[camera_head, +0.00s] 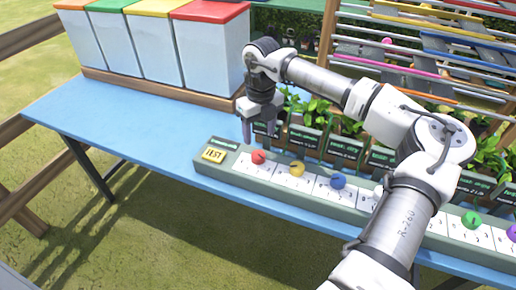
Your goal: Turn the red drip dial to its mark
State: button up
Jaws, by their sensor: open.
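The red dial (259,157) sits near the left end of a long grey-green panel (228,172) on the blue table. It is on a white plate with small markings, too small to read. My gripper (247,140) points down just above and behind the red dial, a little to its left. Its fingers look apart and empty, and they do not appear to touch the dial. Which way the dial points cannot be told.
Yellow (297,169), blue (338,181) and green (471,219) dials follow rightward. Potted plants (305,136) stand close behind the panel. White bins (213,50) stand at the back left. The table's left part (110,115) is clear.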

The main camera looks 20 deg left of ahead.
aim_at(258, 154)
notch_tip(258, 154, down, 8)
jog(key=shift+s+a+r+p, duration=0.1)
jog(key=shift+p, duration=0.6)
jog(key=shift+c, duration=0.2)
jog(key=c, duration=0.9)
